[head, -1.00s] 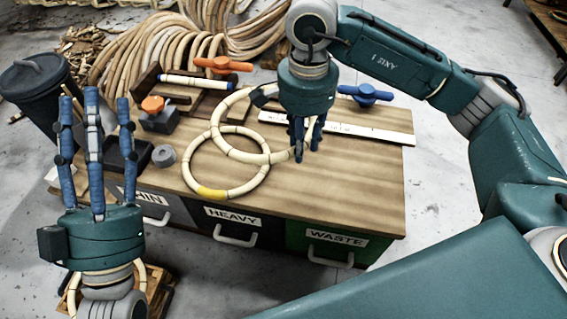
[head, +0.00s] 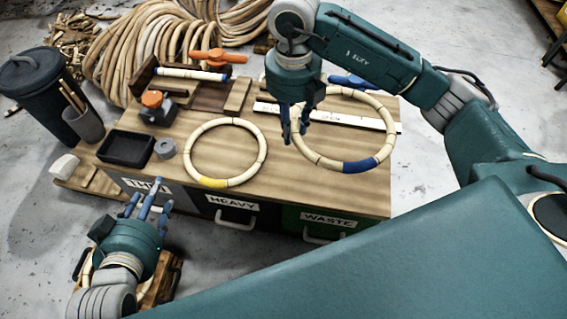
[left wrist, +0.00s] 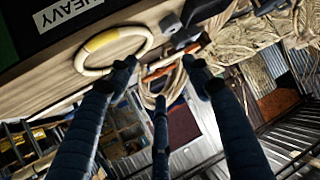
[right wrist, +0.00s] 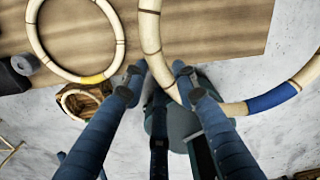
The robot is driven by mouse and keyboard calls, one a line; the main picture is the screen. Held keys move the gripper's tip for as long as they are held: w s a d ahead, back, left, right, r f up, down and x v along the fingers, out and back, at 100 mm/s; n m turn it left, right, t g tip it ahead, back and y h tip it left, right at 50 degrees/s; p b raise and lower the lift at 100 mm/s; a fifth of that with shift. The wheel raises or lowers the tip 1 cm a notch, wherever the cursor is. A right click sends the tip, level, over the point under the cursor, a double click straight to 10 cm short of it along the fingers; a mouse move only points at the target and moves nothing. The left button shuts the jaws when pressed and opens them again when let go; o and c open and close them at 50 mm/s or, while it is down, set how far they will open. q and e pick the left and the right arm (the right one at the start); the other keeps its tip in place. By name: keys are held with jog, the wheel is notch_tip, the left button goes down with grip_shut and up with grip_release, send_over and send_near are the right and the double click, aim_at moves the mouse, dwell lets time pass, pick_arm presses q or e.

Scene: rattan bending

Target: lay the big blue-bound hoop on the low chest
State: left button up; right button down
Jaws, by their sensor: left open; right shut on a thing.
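The big blue-bound hoop (head: 362,167) is a pale rattan ring with one blue band. My right gripper (head: 296,138) is shut on its left side and appears to hold it above the right part of the workbench. The hoop's blue band also shows in the right wrist view (right wrist: 272,97). My left gripper (head: 148,200) is open and empty, low in front of the workbench's left end. Beneath it is a low wooden piece (head: 170,275), perhaps the low chest, mostly hidden by my left arm. The right wrist view shows this wooden piece (right wrist: 94,118) with a pale ring on it.
A yellow-bound hoop (head: 225,182) lies on the workbench (head: 350,200), left of the held hoop. A white ruler (head: 275,111), grey roll (head: 165,148), black tray (head: 125,150) and orange-handled clamp (head: 218,57) are also there. A dark bin (head: 40,95) stands at left.

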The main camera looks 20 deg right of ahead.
pick_arm(q)
jog(key=w+d+r+t+h+b, duration=0.25)
jog(key=w+r+t, duration=0.2)
jog(key=r, duration=0.55)
pick_arm(e)
notch_tip(320, 180, down, 8)
jog(key=b, duration=0.1)
send_over(290, 176)
notch_tip(290, 176, down, 7)
jog(key=shift+r, duration=0.1)
notch_tip(290, 176, down, 4)
jog(key=shift+b, duration=0.85)
jog(key=c, duration=1.3)
grip_release()
jog(key=shift+s, duration=0.1)
jog(key=shift+c, duration=0.2)
pick_arm(q)
jog(key=s+r+t+h, duration=0.1)
jog(key=s+r+t, duration=0.2)
jog(key=r, duration=0.5)
jog(key=s+r+t+h, duration=0.1)
jog(key=s+r+t, duration=0.2)
jog(key=r+t, duration=0.3)
notch_tip(290, 176, up, 3)
jog(key=shift+s+d+f+m, duration=0.1)
jog(key=shift+s+d+m, duration=0.1)
jog(key=shift+s+m, duration=0.15)
jog(key=shift+h, duration=0.25)
